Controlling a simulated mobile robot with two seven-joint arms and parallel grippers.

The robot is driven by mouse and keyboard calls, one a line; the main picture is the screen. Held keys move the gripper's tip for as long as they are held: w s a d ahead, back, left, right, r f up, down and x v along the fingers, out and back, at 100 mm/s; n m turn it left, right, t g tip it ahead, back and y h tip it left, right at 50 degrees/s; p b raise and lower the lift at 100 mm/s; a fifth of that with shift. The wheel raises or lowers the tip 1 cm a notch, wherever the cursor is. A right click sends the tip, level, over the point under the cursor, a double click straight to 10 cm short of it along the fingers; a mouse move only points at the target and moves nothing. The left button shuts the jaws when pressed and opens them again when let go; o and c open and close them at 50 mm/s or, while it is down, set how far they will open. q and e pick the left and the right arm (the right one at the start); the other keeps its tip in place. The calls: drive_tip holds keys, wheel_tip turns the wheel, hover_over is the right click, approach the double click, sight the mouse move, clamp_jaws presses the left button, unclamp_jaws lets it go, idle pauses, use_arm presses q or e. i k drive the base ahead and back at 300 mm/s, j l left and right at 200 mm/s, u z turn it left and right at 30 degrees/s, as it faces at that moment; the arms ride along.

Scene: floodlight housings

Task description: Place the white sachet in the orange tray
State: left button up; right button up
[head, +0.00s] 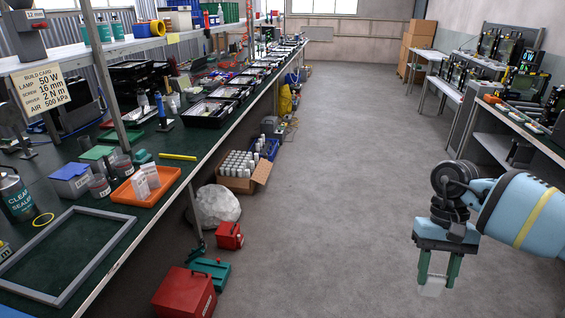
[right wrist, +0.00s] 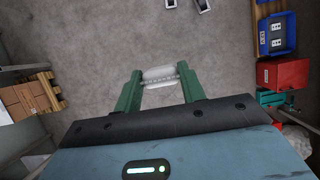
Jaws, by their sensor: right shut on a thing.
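My right gripper (head: 436,280) hangs over the open floor at the right of the head view, pointing down. Its green fingers are shut on a white sachet (head: 431,288). In the right wrist view the sachet (right wrist: 158,74) sits between the fingertips (right wrist: 159,84), with bare floor behind it. The orange tray (head: 167,180) lies on the long dark bench at the left, far from this gripper. Two white packets (head: 140,185) stand in the tray. My left gripper is not in view.
A grey frame (head: 103,247) lies in front of the tray, and a blue-grey box (head: 70,180) and small jars stand left of it. A red box (head: 185,293), a red case and a carton of white bottles (head: 245,185) stand on the floor by the bench. The middle floor is clear.

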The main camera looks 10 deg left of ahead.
sight(165, 178)
drive_tip(key=i+u, duration=0.35)
drive_tip(key=i+l+u, duration=0.35)
drive_tip(key=i, duration=0.2)
drive_tip(key=i+l+u, duration=0.1)
drive_tip(key=i+u, duration=0.15)
drive_tip(key=u, duration=0.15)
drive_tip(key=i+l+u, duration=0.2)
drive_tip(key=u, duration=0.25)
drive_tip(key=i+l+u, duration=0.25)
drive_tip(key=u, duration=0.15)
drive_tip(key=i+l+u, duration=0.15)
drive_tip(key=l+u, duration=0.25)
drive_tip(key=i+l+u, duration=0.15)
drive_tip(key=l+u, duration=0.15)
drive_tip(key=i+l+u, duration=0.1)
drive_tip(key=l+u, duration=0.2)
drive_tip(key=i+l+u, duration=0.2)
drive_tip(key=l, duration=0.15)
drive_tip(key=i, duration=0.4)
